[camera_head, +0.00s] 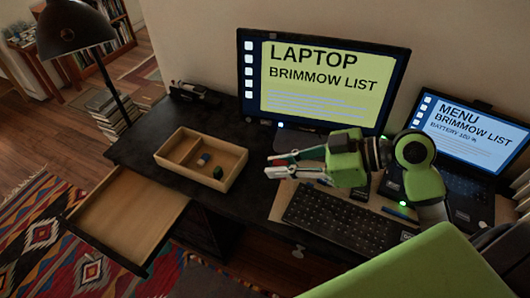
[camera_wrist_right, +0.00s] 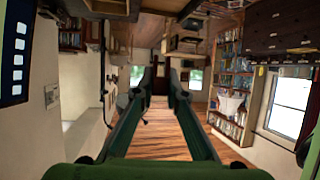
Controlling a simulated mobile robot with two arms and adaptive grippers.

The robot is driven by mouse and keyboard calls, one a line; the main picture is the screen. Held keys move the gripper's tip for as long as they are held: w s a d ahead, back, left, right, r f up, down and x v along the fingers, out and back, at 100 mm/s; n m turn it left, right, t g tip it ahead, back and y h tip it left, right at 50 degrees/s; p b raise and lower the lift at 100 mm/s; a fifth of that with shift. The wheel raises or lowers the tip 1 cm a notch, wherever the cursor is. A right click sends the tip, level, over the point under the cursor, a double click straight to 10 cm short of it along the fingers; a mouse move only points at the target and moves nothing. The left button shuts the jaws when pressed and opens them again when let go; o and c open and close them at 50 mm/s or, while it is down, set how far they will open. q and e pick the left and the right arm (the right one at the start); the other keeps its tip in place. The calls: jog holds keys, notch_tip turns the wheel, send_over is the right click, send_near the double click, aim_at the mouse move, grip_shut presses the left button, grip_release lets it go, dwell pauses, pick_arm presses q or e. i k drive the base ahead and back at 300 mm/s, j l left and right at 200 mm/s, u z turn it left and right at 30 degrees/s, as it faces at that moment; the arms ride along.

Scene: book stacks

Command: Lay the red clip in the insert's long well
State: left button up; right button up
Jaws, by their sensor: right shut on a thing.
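The insert (camera_head: 237,171) is a light wooden tray on the left part of the black desk, with a low divider inside. My right gripper (camera_head: 271,165) is just right of the insert, above the desk, pointing left. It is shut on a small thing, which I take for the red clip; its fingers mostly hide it. In the right wrist view a small dark reddish shape (camera_wrist_right: 158,84) shows between the fingertips. My left gripper is not in view.
An open, empty drawer (camera_head: 125,215) juts out at the desk's front left. A keyboard (camera_head: 340,215), a monitor (camera_head: 323,80) and a laptop (camera_head: 465,145) stand to the right. A black lamp (camera_head: 75,30) leans in at the left. A stapler-like black thing (camera_head: 193,94) lies behind the insert.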

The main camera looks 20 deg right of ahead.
aim_at(230, 161)
jog(key=i+j+z, duration=0.4)
jog(key=j, duration=0.2)
jog(key=j+z, duration=0.25)
jog(key=i+j+z, duration=0.2)
jog(key=j, duration=0.25)
jog(key=j+z, duration=0.2)
jog(key=j, duration=0.45)
